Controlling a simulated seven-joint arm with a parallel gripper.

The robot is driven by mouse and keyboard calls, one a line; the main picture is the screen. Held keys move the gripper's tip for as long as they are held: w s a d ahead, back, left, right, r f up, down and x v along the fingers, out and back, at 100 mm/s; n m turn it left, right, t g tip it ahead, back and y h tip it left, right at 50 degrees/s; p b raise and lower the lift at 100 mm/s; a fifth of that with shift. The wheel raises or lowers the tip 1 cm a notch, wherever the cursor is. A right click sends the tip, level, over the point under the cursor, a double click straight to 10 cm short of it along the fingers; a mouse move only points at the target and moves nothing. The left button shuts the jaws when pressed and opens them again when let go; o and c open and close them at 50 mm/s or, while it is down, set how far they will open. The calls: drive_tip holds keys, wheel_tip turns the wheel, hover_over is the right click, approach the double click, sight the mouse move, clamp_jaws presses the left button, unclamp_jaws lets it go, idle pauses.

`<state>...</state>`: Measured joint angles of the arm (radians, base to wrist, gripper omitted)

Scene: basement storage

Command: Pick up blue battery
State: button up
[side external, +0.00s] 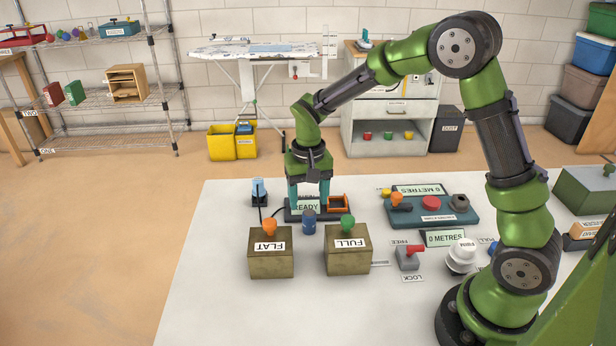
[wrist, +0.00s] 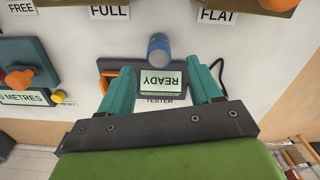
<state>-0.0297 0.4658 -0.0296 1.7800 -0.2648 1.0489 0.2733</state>
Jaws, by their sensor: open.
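The blue battery (side external: 309,222) is a small blue cylinder standing upright on the white table, between and behind the FLAT and FULL boxes. In the wrist view the battery (wrist: 159,47) lies just beyond my fingertips, centred between them. My gripper (side external: 309,200) is open and empty, pointing down over the tester (side external: 293,215). In the wrist view the two teal fingers of my gripper (wrist: 160,72) stand either side of the tester's READY screen (wrist: 161,81). The battery is apart from the fingers.
The FLAT box (side external: 270,265) with an orange knob and the FULL box (side external: 347,262) with a green knob stand in front of the battery. A light blue piece (side external: 259,190) on a black cable stands left. A control panel (side external: 432,210) sits right. The table's left front is clear.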

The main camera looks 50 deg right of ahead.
drive_tip(key=shift+s+f, duration=0.2)
drive_tip(key=shift+f, duration=3.25)
clamp_jaws()
drive_tip(key=shift+r, duration=0.1)
wheel_tip(320, 180, up, 9)
drive_tip(key=shift+r, duration=0.1)
drive_tip(key=s+r+n, duration=0.5)
drive_tip(key=r+n, duration=0.1)
drive_tip(key=r, duration=0.2)
drive_tip(key=m, duration=0.5)
hover_over(309, 213)
drive_tip(key=f, duration=0.7)
drive_tip(key=shift+s+f, duration=0.2)
drive_tip(key=shift+s, duration=0.15)
drive_tip(key=shift+w+m, duration=0.3)
drive_tip(key=shift+m, duration=0.2)
